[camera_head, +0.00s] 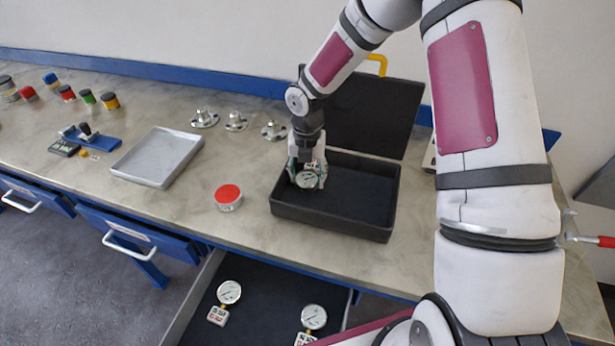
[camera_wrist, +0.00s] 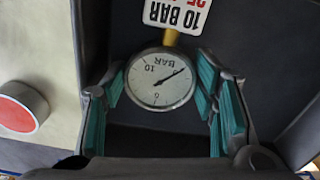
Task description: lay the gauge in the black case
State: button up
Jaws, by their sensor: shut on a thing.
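The gauge (camera_head: 306,180) has a round white dial and is inside the left part of the open black case (camera_head: 335,225). In the wrist view the gauge (camera_wrist: 160,79) reads BAR up to 10, and a tag (camera_wrist: 176,14) marked 10 BAR lies beyond its brass stem. My gripper (camera_head: 308,170) points down into the case. In the wrist view its teal-padded fingers (camera_wrist: 160,95) are on either side of the dial, shut on the gauge. I cannot tell whether the gauge touches the case floor.
The case lid (camera_head: 370,112) stands open behind. A red-topped round tin (camera_head: 228,196) and a grey tray (camera_head: 158,158) are left of the case. Several metal flanged pieces (camera_head: 236,121) stand behind. An open drawer (camera_head: 262,305) below holds two tagged gauges.

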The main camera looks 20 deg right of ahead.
jog(key=shift+f, duration=0.45)
jog(key=shift+f, duration=0.15)
jog(key=o, duration=1.1)
